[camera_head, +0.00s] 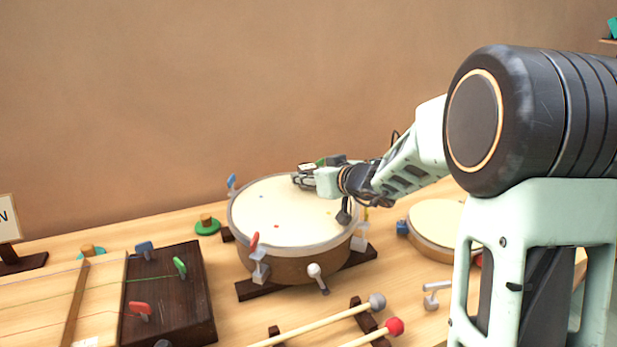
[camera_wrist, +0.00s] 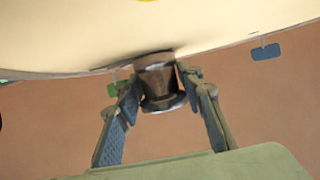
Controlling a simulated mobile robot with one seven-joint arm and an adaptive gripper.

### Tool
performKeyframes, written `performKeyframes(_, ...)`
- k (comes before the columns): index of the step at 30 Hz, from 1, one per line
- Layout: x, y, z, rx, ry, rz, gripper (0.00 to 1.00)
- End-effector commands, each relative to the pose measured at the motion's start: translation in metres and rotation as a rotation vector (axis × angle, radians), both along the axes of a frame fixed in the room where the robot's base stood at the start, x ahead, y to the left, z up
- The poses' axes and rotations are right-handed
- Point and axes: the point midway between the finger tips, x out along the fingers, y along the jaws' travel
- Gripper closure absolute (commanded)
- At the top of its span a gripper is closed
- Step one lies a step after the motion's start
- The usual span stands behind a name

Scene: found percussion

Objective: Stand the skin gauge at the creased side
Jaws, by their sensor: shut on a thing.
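The skin gauge (camera_wrist: 160,86), a small dark brown and metal piece, is between the fingertips of my gripper (camera_wrist: 163,97) in the wrist view. Its end lies against or just over the pale drum skin (camera_wrist: 70,35); I cannot tell whether it touches. In the head view my gripper (camera_head: 304,179) is low over the far part of the skin (camera_head: 275,207) of the large drum. A dark line shows on the skin by the gauge in the wrist view, perhaps a crease or shadow. Small coloured marks dot the skin.
Coloured tuning keys ring the drum: blue (camera_head: 231,182), red (camera_head: 254,241), white (camera_head: 314,270). A smaller drum (camera_head: 434,222) stands right, partly behind my arm. Mallets (camera_head: 345,318) lie in front. A stringed board (camera_head: 167,290) is at left. The wall is behind.

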Motion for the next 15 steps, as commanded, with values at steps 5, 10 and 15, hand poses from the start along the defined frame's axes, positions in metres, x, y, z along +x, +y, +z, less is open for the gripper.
performKeyframes(5, 0.0005, 0.0001, -0.0013, 0.0, -0.004, 0.001, 1.0)
performKeyframes(10, 0.0001, -0.0002, -0.0022, -0.001, 0.0, 0.0, 0.58)
performKeyframes(15, 0.0001, -0.0003, -0.0022, -0.001, 0.0, 0.0, 0.47)
